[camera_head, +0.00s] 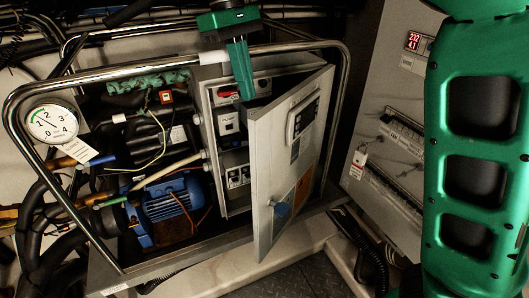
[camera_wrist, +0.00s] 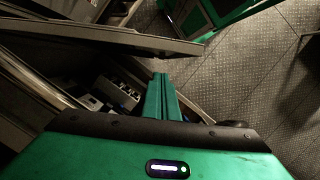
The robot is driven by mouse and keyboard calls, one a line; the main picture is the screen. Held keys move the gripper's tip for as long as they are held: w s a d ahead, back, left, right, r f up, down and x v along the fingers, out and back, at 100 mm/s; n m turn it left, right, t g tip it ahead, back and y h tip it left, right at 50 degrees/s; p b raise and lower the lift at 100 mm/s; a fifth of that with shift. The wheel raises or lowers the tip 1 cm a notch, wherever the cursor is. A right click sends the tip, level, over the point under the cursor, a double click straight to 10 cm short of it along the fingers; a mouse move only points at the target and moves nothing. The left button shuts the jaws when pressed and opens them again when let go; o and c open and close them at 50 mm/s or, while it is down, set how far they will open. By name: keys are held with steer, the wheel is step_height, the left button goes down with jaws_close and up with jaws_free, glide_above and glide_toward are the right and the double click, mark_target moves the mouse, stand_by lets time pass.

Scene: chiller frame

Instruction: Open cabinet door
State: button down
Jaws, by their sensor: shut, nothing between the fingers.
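My gripper (camera_head: 246,96) is shut and empty. Its green fingers point down into the gap between the cabinet and the upper part of the door, on the door's inner side. In the wrist view, the fingers (camera_wrist: 161,77) are together beside the door edge (camera_wrist: 120,40), over the cabinet interior (camera_wrist: 118,92). I cannot tell whether they touch the door.
A chrome tube frame (camera_head: 180,60) surrounds the unit, and its top bar passes close to my fingers. A blue motor (camera_head: 170,205), hoses and a pressure gauge (camera_head: 52,124) are at the left. A grey panel (camera_head: 385,120) stands at the right. Floor plating (camera_wrist: 250,75) is open beyond the door.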

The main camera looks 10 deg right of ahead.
mark_target(266, 156)
steer(key=x, duration=1.8)
steer(key=shift+d, duration=0.3)
